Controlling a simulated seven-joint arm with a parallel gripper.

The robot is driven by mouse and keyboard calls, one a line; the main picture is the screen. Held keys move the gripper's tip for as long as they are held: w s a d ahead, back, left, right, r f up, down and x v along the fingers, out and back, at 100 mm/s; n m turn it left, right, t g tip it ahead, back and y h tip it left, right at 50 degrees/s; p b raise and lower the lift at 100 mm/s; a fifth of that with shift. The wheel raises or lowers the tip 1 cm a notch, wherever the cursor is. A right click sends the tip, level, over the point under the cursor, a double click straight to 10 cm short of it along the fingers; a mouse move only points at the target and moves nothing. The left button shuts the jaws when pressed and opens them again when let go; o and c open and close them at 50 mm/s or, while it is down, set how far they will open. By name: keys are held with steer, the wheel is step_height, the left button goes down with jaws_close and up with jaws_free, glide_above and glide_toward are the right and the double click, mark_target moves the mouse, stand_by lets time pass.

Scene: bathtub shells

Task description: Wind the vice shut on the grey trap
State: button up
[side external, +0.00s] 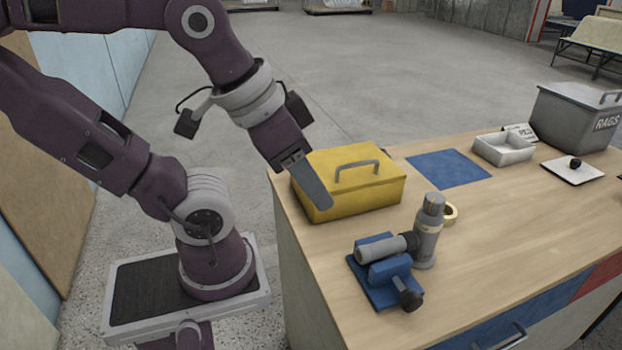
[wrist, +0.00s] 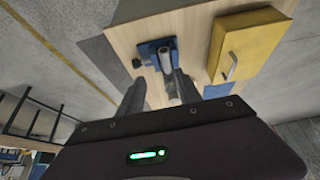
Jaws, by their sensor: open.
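The blue vice (side external: 384,282) sits near the front edge of the wooden bench, with a black knob (side external: 410,299) on its near side. The grey trap (side external: 429,235) has an upright body and a side pipe that lies at the vice's jaws; I cannot tell if the jaws touch it. In the wrist view the vice (wrist: 156,48) shows at top centre, its trap partly hidden near my fingers. My gripper (side external: 313,190) is open and empty, in the air in front of the yellow toolbox, to the upper left of the vice and apart from it.
The yellow toolbox (side external: 345,190) with a grey handle stands behind the vice. Farther right are a blue mat (side external: 448,168), a white tray (side external: 503,149), a white plate with a black knob (side external: 573,170) and a grey rags bin (side external: 578,118).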

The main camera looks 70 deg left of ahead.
stand_by(0.3)
steer(key=g, duration=0.6)
glide_above(414, 295)
step_height(414, 295, down, 14)
steer(key=shift+r, duration=0.1)
step_height(414, 295, down, 7)
steer(key=shift+f, duration=0.1)
jaws_close()
